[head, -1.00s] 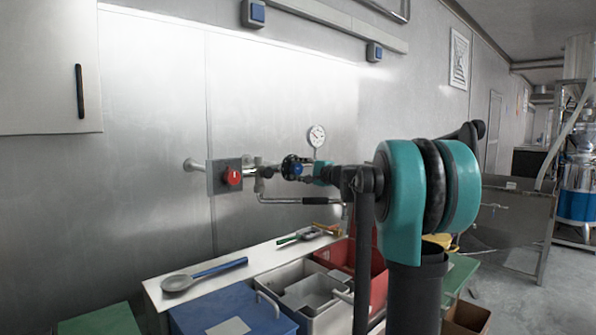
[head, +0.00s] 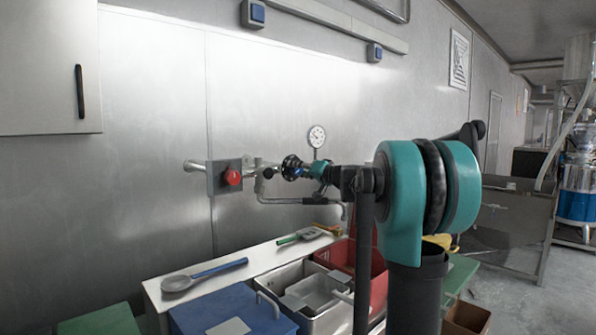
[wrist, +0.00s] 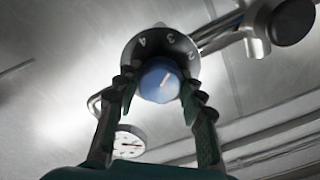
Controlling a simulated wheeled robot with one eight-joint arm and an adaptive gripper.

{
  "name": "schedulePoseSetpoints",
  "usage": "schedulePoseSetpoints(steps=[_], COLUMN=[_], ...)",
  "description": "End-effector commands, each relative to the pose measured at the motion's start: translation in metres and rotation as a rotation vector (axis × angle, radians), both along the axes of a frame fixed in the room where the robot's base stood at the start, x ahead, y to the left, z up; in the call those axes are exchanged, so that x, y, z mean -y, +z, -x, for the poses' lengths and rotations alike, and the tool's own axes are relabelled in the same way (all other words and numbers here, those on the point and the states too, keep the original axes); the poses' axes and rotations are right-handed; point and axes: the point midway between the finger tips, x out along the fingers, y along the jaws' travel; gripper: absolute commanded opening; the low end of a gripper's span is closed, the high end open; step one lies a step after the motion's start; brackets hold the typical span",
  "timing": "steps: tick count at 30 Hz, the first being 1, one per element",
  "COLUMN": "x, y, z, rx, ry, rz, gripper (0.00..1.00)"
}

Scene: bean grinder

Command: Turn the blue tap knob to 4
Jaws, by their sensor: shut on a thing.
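The blue tap knob (wrist: 159,80) shows in the wrist view, in front of a grey dial (wrist: 180,42) with the numbers 4, 3 and 2 readable. The white line on the knob slants to the upper right, roughly on the side of the 2. My gripper (wrist: 160,88) is shut on the knob, one finger on each side of it. In the head view the blue knob (head: 297,171) is small and partly covered by my gripper (head: 305,170), beside the dark dial (head: 290,165).
A red knob (head: 233,178) on a grey plate and a pipe handle (head: 300,201) are close to the left and below. A pressure gauge (head: 317,136) stands just above. Below are a white table (head: 215,268) with a ladle (head: 205,275), a blue box (head: 235,310) and a red bin (head: 377,275).

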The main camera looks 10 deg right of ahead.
Motion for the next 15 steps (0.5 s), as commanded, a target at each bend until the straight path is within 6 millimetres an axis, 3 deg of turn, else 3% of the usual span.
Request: schedulePoseSetpoints(steps=[15], x=[-0.001], y=[-0.0013], z=[0.0013], rx=[0.261], ry=[0.002], rz=[0.395], gripper=[0.1])
